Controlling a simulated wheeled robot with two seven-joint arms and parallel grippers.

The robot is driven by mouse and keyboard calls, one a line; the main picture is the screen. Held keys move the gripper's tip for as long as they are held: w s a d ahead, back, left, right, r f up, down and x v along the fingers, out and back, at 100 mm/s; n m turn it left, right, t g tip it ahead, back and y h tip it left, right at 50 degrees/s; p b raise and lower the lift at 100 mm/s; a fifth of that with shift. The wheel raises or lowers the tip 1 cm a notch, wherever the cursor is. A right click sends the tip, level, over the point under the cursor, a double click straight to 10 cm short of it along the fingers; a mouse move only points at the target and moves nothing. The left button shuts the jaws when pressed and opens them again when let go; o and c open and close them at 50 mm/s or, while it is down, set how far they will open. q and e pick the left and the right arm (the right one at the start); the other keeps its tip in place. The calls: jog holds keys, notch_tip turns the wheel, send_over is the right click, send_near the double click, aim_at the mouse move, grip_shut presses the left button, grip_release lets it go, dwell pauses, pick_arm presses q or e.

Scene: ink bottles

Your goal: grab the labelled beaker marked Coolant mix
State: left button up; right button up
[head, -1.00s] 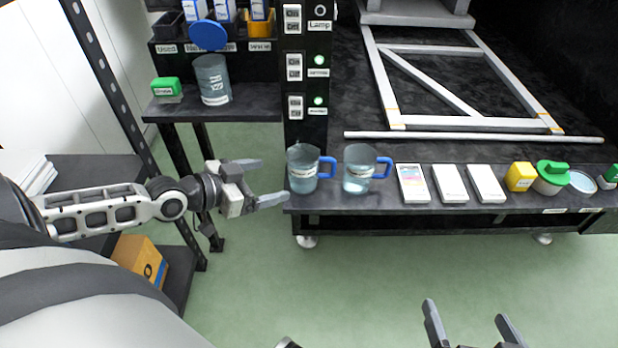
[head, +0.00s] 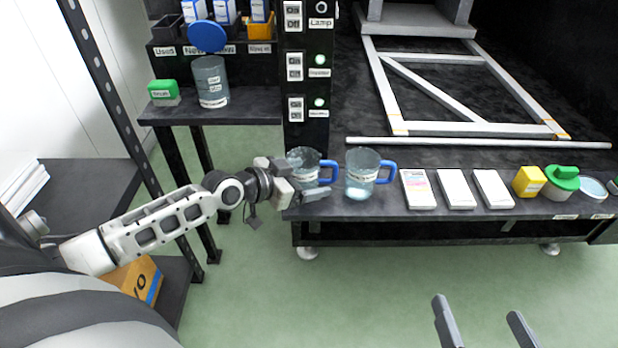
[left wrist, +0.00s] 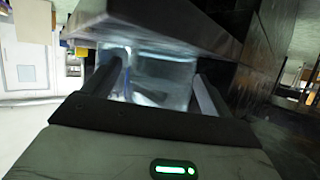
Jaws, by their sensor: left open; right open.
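Two clear beakers with blue handles stand side by side at the left end of the bench shelf in the head view. The left beaker (head: 303,160) is partly hidden by my left gripper (head: 312,174), whose open fingers reach around it. The right beaker (head: 360,174) stands apart from the gripper and carries a white label too small to read. In the left wrist view a clear beaker (left wrist: 155,80) sits between the open fingers. I cannot tell which beaker is marked Coolant mix. My right gripper (head: 487,322) is open and empty over the floor at the lower right.
A black switch panel (head: 307,75) rises behind the left beaker. A clear cylinder (head: 210,82) stands on the left shelf. The floor in front is clear.

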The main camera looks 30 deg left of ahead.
pick_arm(q)
jog(key=c, duration=1.2)
jog(key=shift+o, duration=0.2)
jog(key=shift+r, duration=0.2)
jog(key=shift+r+p, duration=0.8)
jog(key=shift+r, duration=0.25)
jog(key=s+d+r+p, duration=0.7)
jog(key=s+r+p, duration=0.1)
jog(key=s+r, duration=0.2)
jog(key=shift+s, duration=0.25)
jog(key=shift+s+d+r, duration=0.2)
jog(key=shift+s+d, duration=0.05)
jog(key=shift+s, duration=0.05)
jog(key=shift+s+d+r, duration=0.1)
jog(key=shift+s+d, duration=0.05)
jog(key=shift+s, duration=0.05)
pick_arm(e)
jog(key=d+f+g+h, duration=0.1)
jog(key=f+g, duration=0.1)
jog(key=s+d+f+g+h, duration=0.1)
jog(key=d, duration=0.1)
jog(key=shift+s+f+g+h, duration=0.2)
jog(key=shift+f+g+h, duration=0.2)
